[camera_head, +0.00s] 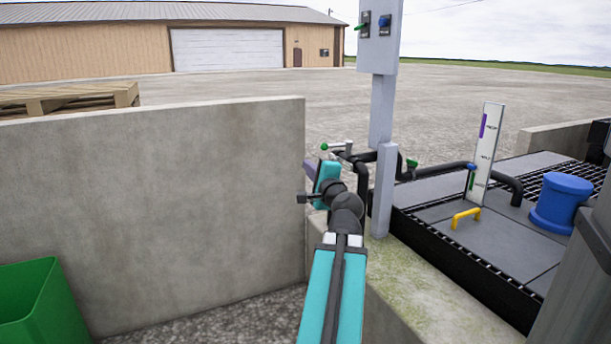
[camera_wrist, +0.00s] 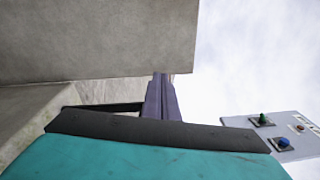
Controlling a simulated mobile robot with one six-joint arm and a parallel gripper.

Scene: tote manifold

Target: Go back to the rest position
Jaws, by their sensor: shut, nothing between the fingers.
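My gripper (camera_wrist: 160,78) shows in the wrist view as purple fingers together, with nothing between them. In the head view my teal arm reaches forward from the bottom middle, and the gripper is mostly hidden behind the wrist, with only a small purple part showing at its left. The arm's end is beside the right end of a concrete wall (camera_head: 150,190), left of a grey post (camera_head: 383,190). I cannot tell the exact gap to either.
A control box (camera_head: 380,35) with green and blue controls tops the post; it also shows in the wrist view (camera_wrist: 275,132). Black pipes with a green-handled valve (camera_head: 338,147) are close behind the wrist. A green bin (camera_head: 45,305) is at lower left, a blue cylinder (camera_head: 560,205) at right.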

